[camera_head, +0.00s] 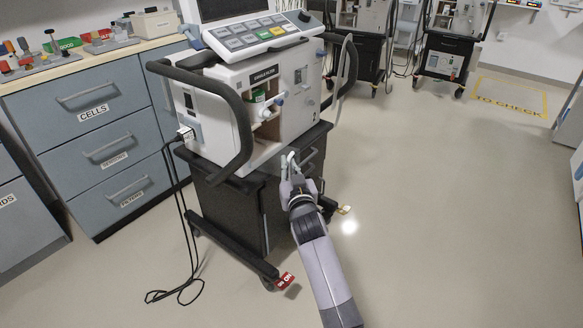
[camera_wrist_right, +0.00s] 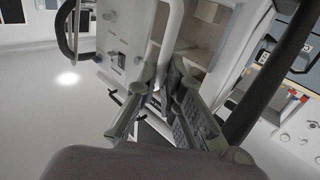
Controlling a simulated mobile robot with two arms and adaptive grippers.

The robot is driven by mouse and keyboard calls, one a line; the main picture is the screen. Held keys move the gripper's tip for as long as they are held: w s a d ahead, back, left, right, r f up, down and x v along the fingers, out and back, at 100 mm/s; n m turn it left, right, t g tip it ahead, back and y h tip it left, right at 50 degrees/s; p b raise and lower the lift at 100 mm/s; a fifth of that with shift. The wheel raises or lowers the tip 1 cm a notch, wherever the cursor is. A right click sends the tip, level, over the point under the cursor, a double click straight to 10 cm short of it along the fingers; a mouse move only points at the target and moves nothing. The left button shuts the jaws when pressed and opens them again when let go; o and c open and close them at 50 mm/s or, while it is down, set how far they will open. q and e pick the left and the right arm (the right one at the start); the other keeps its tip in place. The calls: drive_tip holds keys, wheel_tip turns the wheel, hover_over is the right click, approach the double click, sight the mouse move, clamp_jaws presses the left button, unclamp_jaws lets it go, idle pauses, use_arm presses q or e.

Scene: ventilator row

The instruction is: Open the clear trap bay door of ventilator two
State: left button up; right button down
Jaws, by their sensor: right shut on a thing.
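The nearest ventilator (camera_head: 222,112) stands on a dark cart, with a screen and keypad on top and an open-looking bay (camera_head: 292,112) in its front. I cannot read a number on it. My right gripper (camera_head: 290,160) is at the lower front of this ventilator, below the bay. In the right wrist view, its fingers (camera_wrist_right: 166,72) are closed on a pale upright strip (camera_wrist_right: 171,38) in front of the bay (camera_wrist_right: 203,45). The strip looks like the door's handle or edge. The clear door pane itself is hard to make out. My left gripper is out of view.
A drawer cabinet (camera_head: 95,125) with small items on top stands at the left. A black cable (camera_head: 190,240) hangs to the floor. More ventilators (camera_head: 450,45) stand at the back. The floor (camera_head: 440,210) to the right is clear, with a yellow marked area (camera_head: 510,97) beyond.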

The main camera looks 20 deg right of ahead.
drive_tip(key=shift+w+a+r, duration=0.15)
drive_tip(key=shift+a+r, duration=0.15)
drive_tip(key=shift+a, duration=0.05)
drive_tip(key=c, duration=2.2)
unclamp_jaws()
drive_tip(key=o, duration=0.3)
drive_tip(key=shift+w+a+f, duration=0.1)
drive_tip(key=shift+a, duration=0.05)
drive_tip(key=shift+o, duration=1)
drive_tip(key=shift+f, duration=0.1)
drive_tip(key=shift+d, duration=0.25)
drive_tip(key=s+a, duration=0.1)
drive_tip(key=s, duration=1.1)
drive_tip(key=shift+a, duration=0.35)
